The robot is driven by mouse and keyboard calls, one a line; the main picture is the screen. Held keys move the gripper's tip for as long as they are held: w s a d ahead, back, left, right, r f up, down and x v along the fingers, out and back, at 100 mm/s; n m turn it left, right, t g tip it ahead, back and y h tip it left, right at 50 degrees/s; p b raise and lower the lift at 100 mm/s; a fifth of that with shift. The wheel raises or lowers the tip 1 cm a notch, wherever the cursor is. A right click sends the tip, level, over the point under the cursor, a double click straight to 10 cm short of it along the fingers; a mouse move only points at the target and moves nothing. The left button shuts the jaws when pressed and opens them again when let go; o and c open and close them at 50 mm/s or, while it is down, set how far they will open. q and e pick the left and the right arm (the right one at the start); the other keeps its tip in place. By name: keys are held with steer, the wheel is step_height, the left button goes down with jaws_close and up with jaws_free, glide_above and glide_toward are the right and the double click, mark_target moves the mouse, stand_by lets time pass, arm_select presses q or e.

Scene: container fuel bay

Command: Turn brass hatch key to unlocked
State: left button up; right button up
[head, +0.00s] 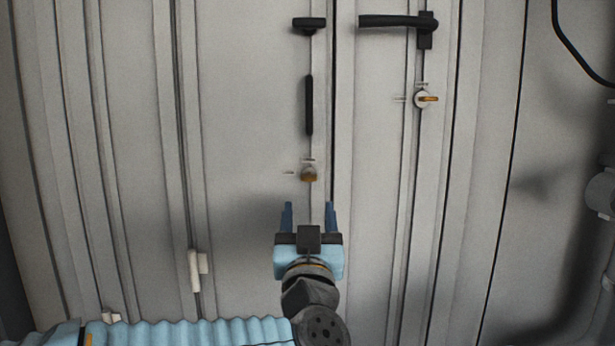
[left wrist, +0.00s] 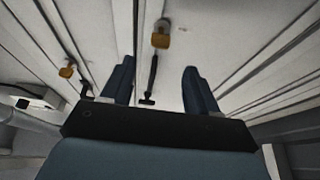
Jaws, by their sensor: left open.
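A brass key (head: 309,175) sits in a small round lock on the grey hatch wall, in the middle of the head view. A second brass key (head: 428,99) sits in a white round lock higher and to the right, with its bow lying sideways. My left gripper (head: 309,210) is open and empty just below the middle key, apart from it. In the left wrist view the middle key (left wrist: 161,40) shows ahead, between and beyond the two blue fingers. The other key (left wrist: 67,72) shows at the left there. My right gripper is not in view.
A black lever handle (head: 395,21) is above the right key. A black vertical bar handle (head: 309,105) and a black knob (head: 309,24) are above the middle key. A white latch (head: 195,270) is at lower left. A black cable (head: 570,40) hangs at upper right.

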mark_target(309, 176)
arm_select(q)
steer(key=p+x, duration=0.2)
steer(key=x, duration=0.9)
steer(key=shift+w+f, duration=0.1)
steer(key=c, duration=1)
steer(key=shift+c, duration=0.2)
